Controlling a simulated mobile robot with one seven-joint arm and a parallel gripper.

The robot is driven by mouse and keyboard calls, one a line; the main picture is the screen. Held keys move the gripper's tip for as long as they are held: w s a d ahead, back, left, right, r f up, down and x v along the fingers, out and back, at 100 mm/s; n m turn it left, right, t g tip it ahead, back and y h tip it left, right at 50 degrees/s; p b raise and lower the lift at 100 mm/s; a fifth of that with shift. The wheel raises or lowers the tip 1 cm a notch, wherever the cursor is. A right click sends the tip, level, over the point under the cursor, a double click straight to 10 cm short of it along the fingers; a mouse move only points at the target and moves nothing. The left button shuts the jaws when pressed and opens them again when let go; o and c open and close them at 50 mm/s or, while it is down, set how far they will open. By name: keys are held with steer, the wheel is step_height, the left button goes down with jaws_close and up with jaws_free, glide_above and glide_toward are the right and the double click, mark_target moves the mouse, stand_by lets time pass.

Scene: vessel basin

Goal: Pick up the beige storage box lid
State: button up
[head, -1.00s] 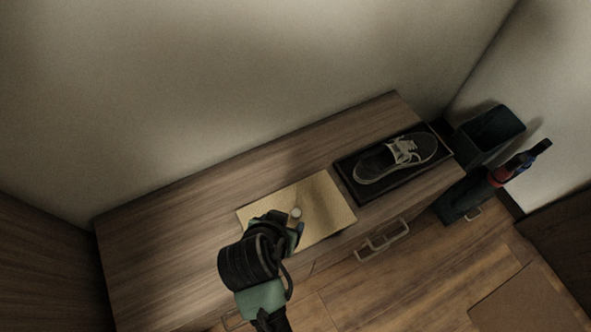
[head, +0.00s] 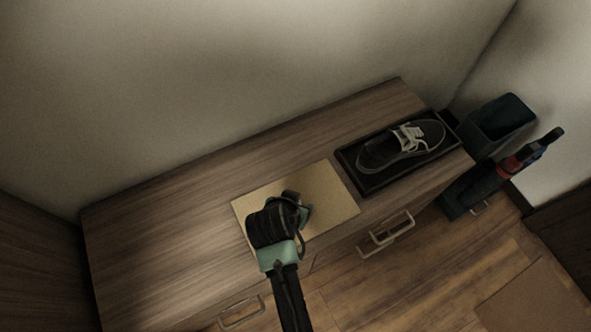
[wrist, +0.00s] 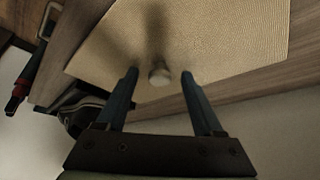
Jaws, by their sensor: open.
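The beige storage box lid (head: 330,192) lies flat on the wooden cabinet top in the head view. It also fills much of the upper wrist view (wrist: 215,35). A small round pale knob (wrist: 159,76) stands on the lid. My gripper (wrist: 160,76) is open, with one finger on either side of the knob in the picture. I cannot tell how far the fingertips are above the lid. In the head view my gripper (head: 300,205) is over the lid, and the arm hides the knob and part of the lid.
A dark shoe (head: 401,146) sits in a black tray (head: 371,187) right of the lid. A dark bin (head: 500,124) and a red-and-black upright device (head: 512,164) stand beyond the cabinet's right end. Drawer handles (head: 386,236) stick out in front. The cabinet top's left side is clear.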

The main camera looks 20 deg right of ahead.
jaws_close()
stand_by(0.3)
